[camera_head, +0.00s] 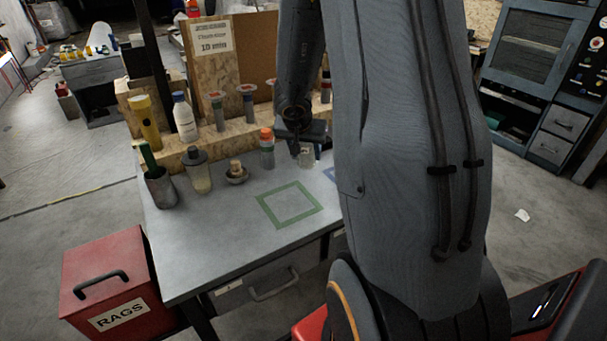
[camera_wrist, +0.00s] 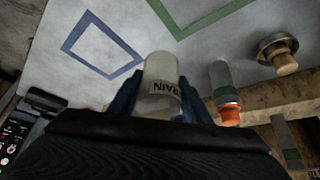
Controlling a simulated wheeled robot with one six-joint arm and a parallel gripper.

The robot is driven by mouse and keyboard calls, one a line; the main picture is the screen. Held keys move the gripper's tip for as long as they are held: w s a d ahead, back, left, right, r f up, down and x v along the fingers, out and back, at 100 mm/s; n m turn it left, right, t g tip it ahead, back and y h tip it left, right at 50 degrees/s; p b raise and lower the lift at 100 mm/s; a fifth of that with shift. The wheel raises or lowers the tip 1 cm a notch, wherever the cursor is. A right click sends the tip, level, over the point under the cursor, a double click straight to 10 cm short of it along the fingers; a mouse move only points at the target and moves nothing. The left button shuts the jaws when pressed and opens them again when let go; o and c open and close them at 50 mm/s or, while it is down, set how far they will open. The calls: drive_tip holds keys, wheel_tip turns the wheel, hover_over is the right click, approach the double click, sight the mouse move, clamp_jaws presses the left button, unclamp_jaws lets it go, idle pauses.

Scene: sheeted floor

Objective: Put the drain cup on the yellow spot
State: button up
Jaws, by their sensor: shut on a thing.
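The drain cup (camera_wrist: 161,72) is a pale, translucent cup with a dark-lettered DRAIN label. It sits between the two fingers of my gripper (camera_wrist: 160,98), which is shut on it. In the head view the cup (camera_head: 306,158) shows small under my gripper (camera_head: 299,145), at the back right of the grey table, partly hidden by my arm. I cannot tell whether it touches the table. A green square outline (camera_head: 262,207) is marked on the table. A blue square outline (camera_wrist: 68,45) lies beside the cup in the wrist view. No yellow spot shows in either view.
An orange-capped bottle (camera_head: 267,153) stands close left of the cup. A small bowl (camera_head: 236,178), a dark-topped jar (camera_head: 199,172) and a metal cup (camera_head: 160,188) stand farther left. A wooden shelf (camera_head: 220,140) with bottles lines the back. The table front (camera_head: 200,250) is clear.

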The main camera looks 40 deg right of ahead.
sight(305, 167)
drive_tip(key=shift+f+b, duration=2.45)
drive_tip(key=shift+f, duration=0.95)
drive_tip(key=shift+f, duration=0.15)
drive_tip(key=o, duration=1.1)
drive_tip(key=shift+c, duration=0.2)
